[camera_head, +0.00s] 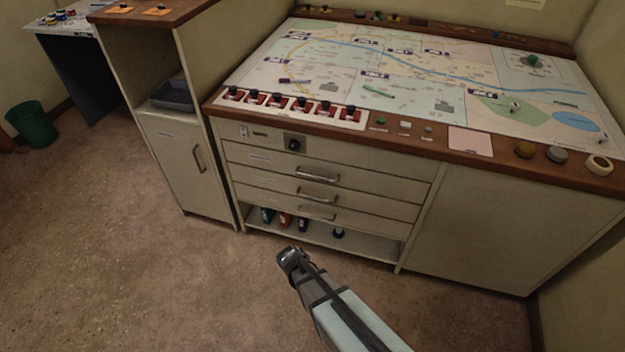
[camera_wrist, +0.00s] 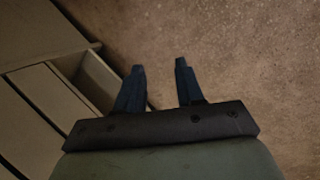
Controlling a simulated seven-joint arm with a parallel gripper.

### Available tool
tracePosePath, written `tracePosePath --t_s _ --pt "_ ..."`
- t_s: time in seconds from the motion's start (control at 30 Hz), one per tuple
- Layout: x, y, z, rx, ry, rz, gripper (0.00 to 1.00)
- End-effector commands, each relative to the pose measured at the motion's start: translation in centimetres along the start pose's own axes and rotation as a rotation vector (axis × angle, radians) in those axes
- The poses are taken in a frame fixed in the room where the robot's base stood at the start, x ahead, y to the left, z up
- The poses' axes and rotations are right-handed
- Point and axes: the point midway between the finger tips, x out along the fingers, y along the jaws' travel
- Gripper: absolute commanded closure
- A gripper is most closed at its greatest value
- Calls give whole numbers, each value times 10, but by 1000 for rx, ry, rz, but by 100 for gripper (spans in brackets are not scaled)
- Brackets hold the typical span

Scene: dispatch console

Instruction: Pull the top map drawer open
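The top map drawer (camera_head: 265,160) is the uppermost of three flat cream drawers in the map console. Its front looks flush with the console, so it appears shut. Its metal bar handle (camera_head: 318,174) is in plain sight. My gripper (camera_head: 290,259) is low in front of the console, below the drawers and apart from the handle in the picture. The wrist view shows the two dark fingers of my gripper (camera_wrist: 160,65) spread with an empty gap, floor behind them. The top drawer's handle cannot be made out there.
Two more handled drawers (camera_head: 255,192) sit below, above an open shelf (camera_head: 350,245) holding several small bottles. A cabinet (camera_head: 168,165) with a door handle stands to the left. The wooden console edge (camera_head: 400,145) overhangs the drawers. The floor (camera_head: 150,285) in front is clear.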

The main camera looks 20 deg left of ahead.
Motion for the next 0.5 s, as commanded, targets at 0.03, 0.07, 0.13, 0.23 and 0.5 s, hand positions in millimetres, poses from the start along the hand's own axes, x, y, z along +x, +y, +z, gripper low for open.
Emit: tracePosePath --t_s 0.03,0.07,0.13,0.23,0.5 --pt "-15 0 -30 -38 34 65 63" --pt "-24 0 -44 -59 51 109 63" --pt "-49 6 -79 -102 96 223 63" --pt "-82 21 -118 -134 147 377 63" --pt "-149 86 -188 -144 227 786 63"
